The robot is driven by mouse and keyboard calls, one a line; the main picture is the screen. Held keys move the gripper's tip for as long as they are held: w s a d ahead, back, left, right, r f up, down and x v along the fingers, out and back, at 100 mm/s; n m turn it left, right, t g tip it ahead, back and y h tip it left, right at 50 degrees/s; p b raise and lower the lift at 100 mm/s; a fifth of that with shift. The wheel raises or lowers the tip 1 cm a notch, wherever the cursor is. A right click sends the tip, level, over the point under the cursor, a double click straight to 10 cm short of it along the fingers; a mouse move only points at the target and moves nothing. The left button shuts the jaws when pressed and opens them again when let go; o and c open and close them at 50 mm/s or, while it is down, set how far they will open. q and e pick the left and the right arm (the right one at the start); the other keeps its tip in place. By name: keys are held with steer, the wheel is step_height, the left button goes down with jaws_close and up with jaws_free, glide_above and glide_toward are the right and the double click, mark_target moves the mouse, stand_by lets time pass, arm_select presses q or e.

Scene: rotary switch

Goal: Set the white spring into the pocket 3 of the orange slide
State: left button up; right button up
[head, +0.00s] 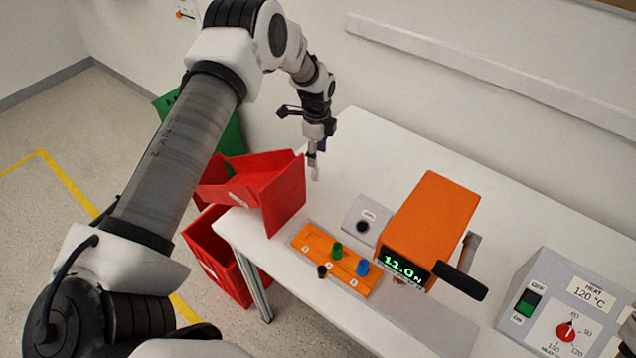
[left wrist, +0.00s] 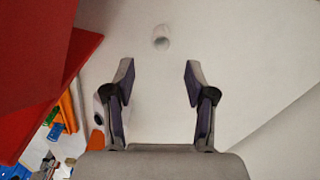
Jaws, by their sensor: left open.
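A small pale round piece, likely the white spring (left wrist: 161,37), stands alone on the white table in the left wrist view, beyond and between the open fingertips. My left gripper (head: 313,158) is open and empty above the table's far left part; its two fingers (left wrist: 157,72) frame bare table in the left wrist view. The orange slide (head: 310,240) lies on the table nearer the front, with numbered pockets too small to read surely.
A red bin (head: 285,185) stands at the table's left edge, close to my left gripper; its wall (left wrist: 75,55) also shows in the left wrist view. An orange press with a display (head: 430,225) and a grey heater box (head: 565,310) stand to the right.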

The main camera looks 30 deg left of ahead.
mark_target(316, 171)
arm_select(q)
steer(key=f+b, duration=0.1)
steer(key=f, duration=0.1)
steer(key=f+b, duration=0.2)
steer(key=f, duration=0.1)
steer(key=f+b, duration=0.1)
steer(key=f, duration=0.1)
steer(key=shift+a+f, duration=0.3)
steer(key=shift+f, duration=0.05)
steer(key=shift+w+f, duration=0.1)
steer(key=shift+f, duration=0.05)
steer(key=shift+c, duration=0.7)
jaws_close()
